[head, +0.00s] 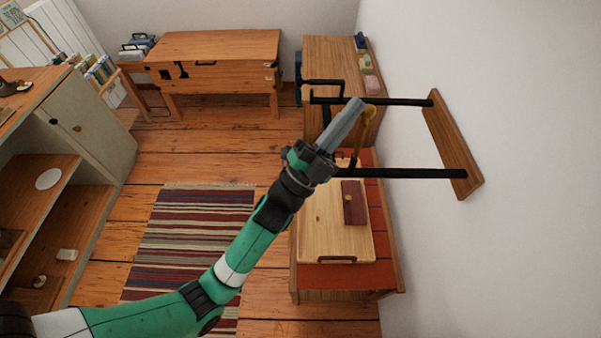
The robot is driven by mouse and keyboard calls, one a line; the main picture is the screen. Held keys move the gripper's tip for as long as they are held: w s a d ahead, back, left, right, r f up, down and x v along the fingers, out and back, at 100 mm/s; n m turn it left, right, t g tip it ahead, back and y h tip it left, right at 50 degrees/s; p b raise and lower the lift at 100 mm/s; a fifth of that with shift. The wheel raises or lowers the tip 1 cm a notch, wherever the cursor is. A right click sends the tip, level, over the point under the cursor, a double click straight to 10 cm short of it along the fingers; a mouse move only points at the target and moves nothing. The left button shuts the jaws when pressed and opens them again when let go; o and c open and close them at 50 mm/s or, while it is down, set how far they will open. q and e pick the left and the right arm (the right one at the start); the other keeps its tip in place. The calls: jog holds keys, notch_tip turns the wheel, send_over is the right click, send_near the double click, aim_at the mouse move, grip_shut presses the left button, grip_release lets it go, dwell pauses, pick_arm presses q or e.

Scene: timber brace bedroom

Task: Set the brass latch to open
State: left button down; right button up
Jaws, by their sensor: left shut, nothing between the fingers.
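My left gripper (354,106) is shut and empty, its grey fingers pointing up and to the right. A brass-coloured piece with a rounded top and a slim stem (369,115) stands right beside the fingertips; it looks like the brass latch. I cannot tell whether the fingers touch it. Its lower end and mount are partly hidden by my gripper and a black bar, and its setting cannot be read. A dark red block (354,212) with a small brass-coloured knob lies on a pale wooden board (330,225) below the gripper. My right gripper is not in view.
Two black bars (400,173) reach out from a wooden wall plate (455,150) close to the gripper. The board rests on a red-topped cabinet (384,235). A wooden chest (215,60) stands at the back, shelves (95,130) at left. A striped rug (190,225) covers open floor.

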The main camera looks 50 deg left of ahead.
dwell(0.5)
pick_arm(q)
jog(key=b+v, duration=0.2)
jog(key=v, duration=0.9)
jog(key=shift+s+f+b, duration=0.2)
jog(key=shift+b, duration=0.15)
